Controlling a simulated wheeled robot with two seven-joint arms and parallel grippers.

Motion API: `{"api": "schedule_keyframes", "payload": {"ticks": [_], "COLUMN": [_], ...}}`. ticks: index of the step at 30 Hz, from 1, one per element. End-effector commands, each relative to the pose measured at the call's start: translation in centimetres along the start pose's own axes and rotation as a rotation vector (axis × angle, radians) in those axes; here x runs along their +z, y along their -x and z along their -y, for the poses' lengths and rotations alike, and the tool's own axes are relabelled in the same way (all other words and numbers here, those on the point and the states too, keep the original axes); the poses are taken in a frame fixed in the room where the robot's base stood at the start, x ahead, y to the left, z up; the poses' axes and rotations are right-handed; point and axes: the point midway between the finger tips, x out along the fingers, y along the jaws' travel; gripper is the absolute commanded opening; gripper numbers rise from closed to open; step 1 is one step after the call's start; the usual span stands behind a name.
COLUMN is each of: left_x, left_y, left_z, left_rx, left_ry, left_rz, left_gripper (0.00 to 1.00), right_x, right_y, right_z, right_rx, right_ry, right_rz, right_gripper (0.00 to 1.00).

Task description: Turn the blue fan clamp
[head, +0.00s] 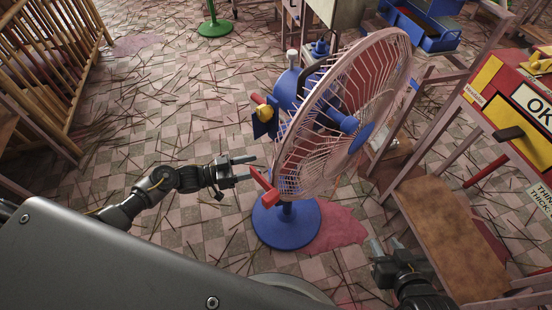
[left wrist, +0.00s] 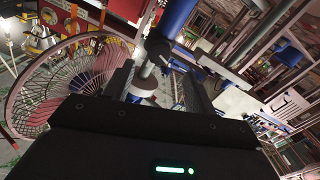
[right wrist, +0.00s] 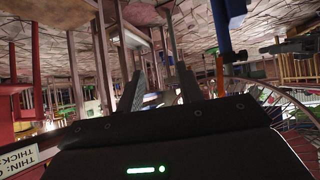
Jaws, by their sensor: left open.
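The pink-and-blue fan (head: 345,115) stands on a round blue base (head: 286,222) in the middle of the head view. A red lever (head: 264,190) sticks out from its post below the guard. A small blue plate (head: 264,124) with a yellow and red knob (head: 263,108) sits behind the motor; I cannot tell which part is the clamp. My left gripper (head: 250,168) is open, just left of the red lever, apart from it as far as I can tell. In the left wrist view a blue post (left wrist: 177,18) passes beyond its fingers. My right gripper (head: 388,246) is open and empty.
A brown bench (head: 438,235) and a red-yellow machine (head: 510,110) stand to the right. A wooden rack (head: 45,60) stands at the far left. Thin sticks litter the tiled floor (head: 170,120), which is otherwise open left of the fan.

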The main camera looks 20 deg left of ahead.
Motion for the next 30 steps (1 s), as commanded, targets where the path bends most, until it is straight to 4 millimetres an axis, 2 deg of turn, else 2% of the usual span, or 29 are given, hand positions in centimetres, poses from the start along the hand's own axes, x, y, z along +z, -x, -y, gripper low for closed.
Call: {"api": "schedule_keyframes", "payload": {"ticks": [6,13,18,26,30], "left_x": [0.0,0.0,0.0,0.0,0.0], "left_y": [-4.5,-7.7,-8.5,-8.5,-8.5], "left_z": [0.0,-0.1,-0.1,-0.1,-0.1], "left_rx": [0.004,0.005,0.004,0.004,0.004], "left_ry": [-0.001,-0.001,-0.001,-0.001,-0.001], "left_rz": [-0.003,-0.002,0.000,0.000,0.000], "left_gripper": [0.56,0.56,0.56,0.56,0.38], "right_x": [-1.4,-2.8,-3.2,-3.2,-3.2], "right_y": [-0.3,-0.3,-0.2,-0.2,-0.2], "right_z": [0.7,1.2,1.4,1.4,1.4], "right_rx": [-0.018,-0.033,-0.038,-0.038,-0.038], "right_ry": [0.012,0.021,0.023,0.023,0.023], "right_rz": [-0.086,-0.164,-0.189,-0.191,-0.191], "right_gripper": [0.36,0.36,0.36,0.36,0.36]}}
